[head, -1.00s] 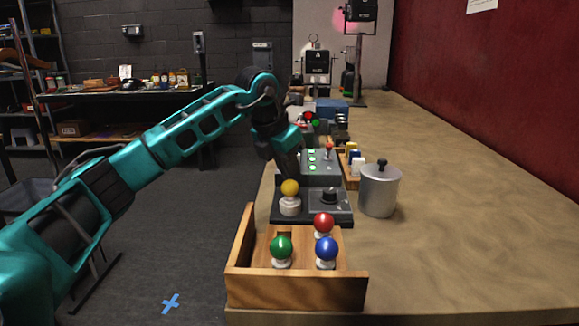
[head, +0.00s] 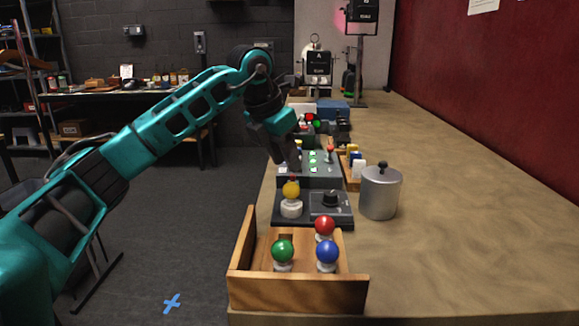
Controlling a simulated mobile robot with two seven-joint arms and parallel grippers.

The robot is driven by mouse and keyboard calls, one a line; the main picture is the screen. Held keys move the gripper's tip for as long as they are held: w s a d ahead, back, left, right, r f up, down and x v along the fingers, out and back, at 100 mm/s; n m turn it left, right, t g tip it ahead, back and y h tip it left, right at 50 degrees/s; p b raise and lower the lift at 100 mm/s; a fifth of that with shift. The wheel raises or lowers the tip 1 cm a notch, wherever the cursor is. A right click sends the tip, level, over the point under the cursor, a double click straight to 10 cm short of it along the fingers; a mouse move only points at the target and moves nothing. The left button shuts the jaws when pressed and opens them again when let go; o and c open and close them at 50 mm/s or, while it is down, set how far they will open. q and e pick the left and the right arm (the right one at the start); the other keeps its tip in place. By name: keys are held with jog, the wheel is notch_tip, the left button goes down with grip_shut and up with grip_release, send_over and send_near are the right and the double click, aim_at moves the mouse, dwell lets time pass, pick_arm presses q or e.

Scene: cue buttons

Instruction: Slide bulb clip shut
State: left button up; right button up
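A yellow bulb (head: 291,189) stands upright in a white round socket (head: 291,208) on a dark base plate (head: 318,219) on the bench. A black knob (head: 330,198) sits on the same plate, right of the socket. I cannot make out the clip or its position at this size. My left gripper (head: 288,160) points down just above and behind the yellow bulb, apart from the socket. Its fingers are dark and small, so I cannot tell whether they are open. A small dark red spot shows between the fingers and the bulb. My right gripper is out of view.
A wooden tray (head: 298,290) in front holds red (head: 325,226), green (head: 283,250) and blue (head: 327,250) bulbs. A metal lidded pot (head: 380,193) stands right of the plate. A grey panel (head: 322,172) with lit green buttons stands behind. The bench's right side is clear.

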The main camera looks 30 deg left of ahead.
pick_arm(q)
jog(key=p+v, duration=0.1)
jog(key=v, duration=0.7)
jog(key=shift+s, duration=0.15)
jog(key=shift+r, duration=0.1)
